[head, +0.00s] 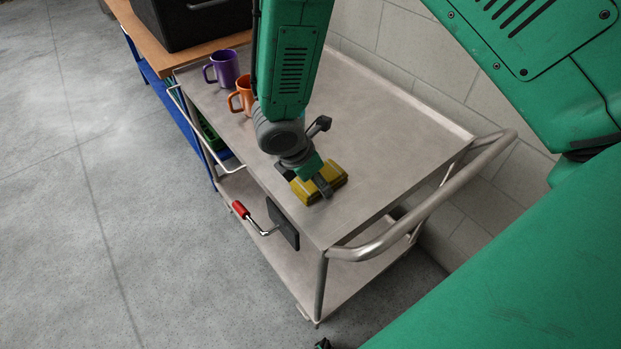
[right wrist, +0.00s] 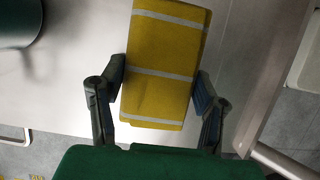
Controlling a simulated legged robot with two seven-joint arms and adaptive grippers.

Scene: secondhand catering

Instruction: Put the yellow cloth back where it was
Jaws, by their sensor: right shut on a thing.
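The yellow cloth (head: 319,183) is a folded, thick pad with pale grey stripes. It is at the near end of the steel trolley's top shelf (head: 385,130), close to the long left edge. My right gripper (head: 322,186) reaches down from above and is shut on the cloth. In the right wrist view the cloth (right wrist: 160,70) lies between the two dark fingers (right wrist: 158,105), with bare steel behind it. I cannot tell whether the cloth touches the shelf or is just above it.
A purple mug (head: 225,68) and an orange mug (head: 242,97) stand at the trolley's far left. A red-handled tool (head: 240,209) and a dark flat object (head: 283,224) are below the top shelf's edge. The tubular handle (head: 440,215) rises at the near end. The top's right side is clear.

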